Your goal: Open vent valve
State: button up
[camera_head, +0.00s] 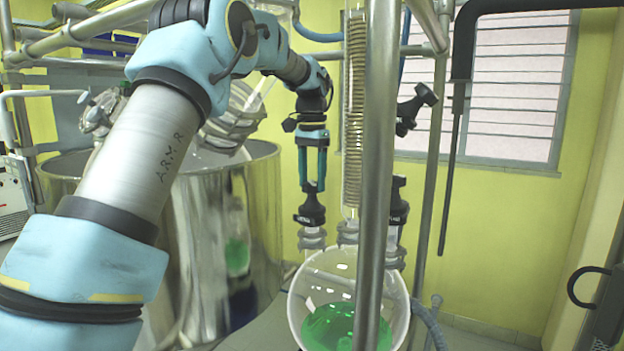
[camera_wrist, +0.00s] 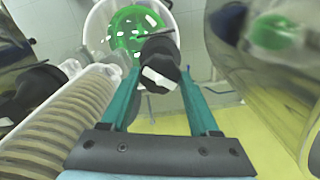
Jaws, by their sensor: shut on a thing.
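A black valve cap (camera_head: 311,209) stands upright on the left neck of the round glass flask (camera_head: 330,262), which holds green liquid. I take this cap to be the vent valve, though no label is readable. My gripper (camera_head: 312,186) points down from above, its two teal fingers shut on the cap's upper part. In the wrist view the black cap (camera_wrist: 160,62), with a white patch on its face, sits between the fingertips of my gripper (camera_wrist: 160,74). The flask with green liquid (camera_wrist: 108,22) shows beyond it.
A coiled condenser (camera_head: 354,110) rises just right of my gripper, and a metal post (camera_head: 376,170) stands in front of the flask. Another black cap (camera_head: 398,205) is on the right neck. A shiny steel vessel (camera_head: 225,240) stands at the left.

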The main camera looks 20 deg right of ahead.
aim_at(312, 183)
jog(key=shift+n, duration=1.5)
jog(key=o, duration=1.4)
notch_tip(312, 183, up, 11)
jog(key=shift+f+b, duration=0.1)
jog(key=shift+b, duration=0.4)
